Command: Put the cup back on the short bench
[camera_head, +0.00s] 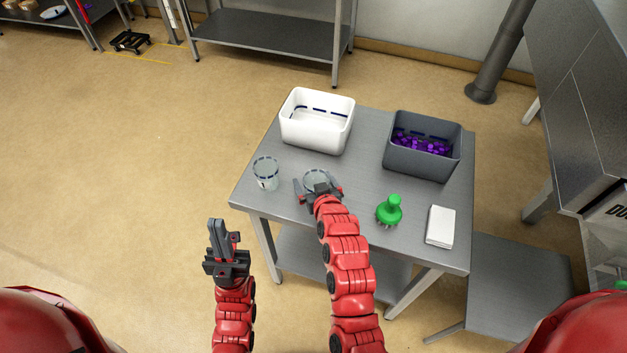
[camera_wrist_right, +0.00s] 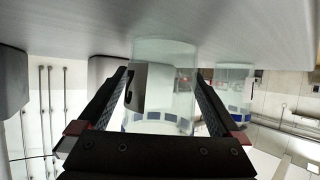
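A clear cup with blue marks (camera_head: 316,178) stands on the short metal bench (camera_head: 362,190). My right gripper (camera_head: 320,190) has a finger on each side of it. In the right wrist view the cup (camera_wrist_right: 163,85) lies between the two fingers (camera_wrist_right: 165,85), with its base at the bench top. Whether the fingers press on its sides I cannot tell. A second similar cup (camera_head: 266,173) stands at the bench's left edge and also shows in the right wrist view (camera_wrist_right: 234,88). My left gripper (camera_head: 225,235) is empty, its fingers together, off the bench's front left.
A white bin (camera_head: 317,140) stands behind the cups. A grey bin (camera_head: 388,150) with purple pieces stands at the back right. A green knobbed object (camera_head: 389,211) and a white block (camera_head: 441,226) are on the bench's right side. A lower metal surface (camera_head: 520,285) adjoins at right.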

